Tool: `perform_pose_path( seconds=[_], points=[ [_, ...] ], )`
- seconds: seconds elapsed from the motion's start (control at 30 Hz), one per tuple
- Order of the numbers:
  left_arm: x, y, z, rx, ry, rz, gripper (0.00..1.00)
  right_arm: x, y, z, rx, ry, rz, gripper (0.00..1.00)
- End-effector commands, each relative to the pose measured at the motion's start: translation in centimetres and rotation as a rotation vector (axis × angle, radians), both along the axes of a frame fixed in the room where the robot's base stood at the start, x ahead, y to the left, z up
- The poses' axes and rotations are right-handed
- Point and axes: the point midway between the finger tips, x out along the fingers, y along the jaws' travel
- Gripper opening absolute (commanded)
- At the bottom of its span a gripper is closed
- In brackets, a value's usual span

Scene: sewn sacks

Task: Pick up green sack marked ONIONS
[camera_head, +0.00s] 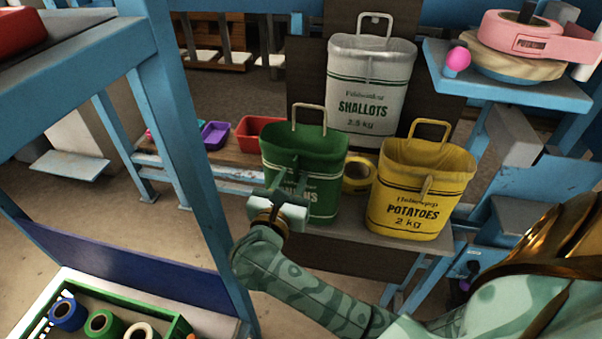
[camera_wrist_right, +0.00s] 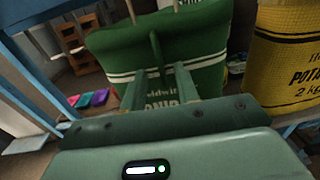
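The green sack marked ONIONS (camera_head: 325,152) stands upright on a low wooden shelf, its pale handle raised, left of the yellow sack. Its lettering is partly covered by my right gripper (camera_head: 282,192), which is right in front of its face. In the right wrist view the green sack (camera_wrist_right: 205,55) fills the upper middle. There my right gripper (camera_wrist_right: 157,88) has its two fingers apart, with the sack's narrow upright green tab showing between them. I cannot tell whether the fingers touch the cloth. My left gripper is not in view.
A yellow POTATOES sack (camera_head: 425,185) stands close on the right and a white SHALLOTS sack (camera_head: 370,85) behind. A yellow tape roll (camera_head: 358,178) lies between. A blue post (camera_head: 190,130) rises at left. Red (camera_head: 258,130) and purple (camera_head: 214,135) trays lie left of the sack.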

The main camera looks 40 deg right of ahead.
Motion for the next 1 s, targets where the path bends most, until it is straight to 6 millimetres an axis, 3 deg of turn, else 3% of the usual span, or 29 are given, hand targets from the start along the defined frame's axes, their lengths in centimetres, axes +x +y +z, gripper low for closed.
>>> perform_pose_path(
  seconds=[0.1, 0.17, 0.27, 0.3, 0.67, 1.0],
  points=[
    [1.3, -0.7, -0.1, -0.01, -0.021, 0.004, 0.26, 0.0, 0.0, -0.1, 0.001, 0.001, 0.001, 0.31],
    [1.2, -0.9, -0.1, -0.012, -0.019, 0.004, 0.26, 0.0, 0.0, -0.1, 0.001, 0.001, 0.0, 0.31],
    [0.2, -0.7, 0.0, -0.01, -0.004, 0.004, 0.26, 0.0, 0.0, 0.0, 0.001, 0.001, 0.0, 0.03],
    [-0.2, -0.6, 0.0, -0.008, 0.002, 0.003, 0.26, 0.0, 0.0, 0.0, 0.001, 0.001, 0.0, 0.0],
    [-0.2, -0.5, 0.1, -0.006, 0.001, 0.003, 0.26, 0.0, 0.0, 0.3, 0.004, 0.002, 0.0, 0.0],
    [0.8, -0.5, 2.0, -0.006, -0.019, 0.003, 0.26, 0.0, 0.0, 7.3, 0.005, -0.005, 0.0, 0.0]
  ],
)
